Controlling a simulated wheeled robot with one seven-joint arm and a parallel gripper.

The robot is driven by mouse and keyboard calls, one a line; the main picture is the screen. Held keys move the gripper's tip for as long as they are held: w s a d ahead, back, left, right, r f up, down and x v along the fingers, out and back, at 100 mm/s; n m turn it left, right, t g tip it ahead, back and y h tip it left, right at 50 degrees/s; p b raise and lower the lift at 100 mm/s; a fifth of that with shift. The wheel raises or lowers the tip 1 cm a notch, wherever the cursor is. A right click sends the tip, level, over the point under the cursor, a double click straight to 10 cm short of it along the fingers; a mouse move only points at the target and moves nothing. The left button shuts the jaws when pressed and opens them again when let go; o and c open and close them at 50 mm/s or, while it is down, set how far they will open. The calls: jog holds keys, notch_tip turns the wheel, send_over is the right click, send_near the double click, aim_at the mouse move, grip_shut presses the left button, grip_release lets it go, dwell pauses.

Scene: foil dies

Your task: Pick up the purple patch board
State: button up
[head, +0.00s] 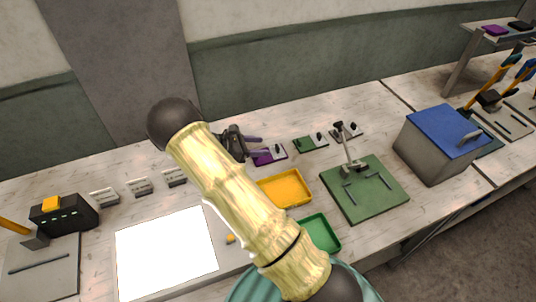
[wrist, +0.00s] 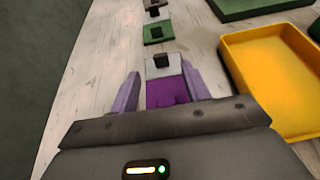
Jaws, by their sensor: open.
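The purple patch board (head: 270,155) lies on the bench in the head view, a purple plate with a pale section and a small black knob. It also shows in the wrist view (wrist: 166,92), directly in front of my gripper. My gripper (head: 257,146) is open, with its two light purple fingers (wrist: 161,88) one on each side of the board. I cannot tell whether the fingers touch it. The board's near end is hidden behind the gripper body in the wrist view.
A green board (head: 310,143) and another board (head: 346,132) lie beyond in the same row. A yellow tray (head: 309,189) is close on the right in the wrist view (wrist: 232,72). A green mat (head: 385,205) with a metal stand, a green tray (head: 336,248) and a blue-lidded box (head: 420,155) are nearby.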

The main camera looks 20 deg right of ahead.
aim_at(276, 146)
jog(key=p+x, duration=0.2)
jog(key=x, duration=0.3)
jog(key=shift+d, duration=0.1)
jog(key=shift+c, duration=0.2)
grip_shut()
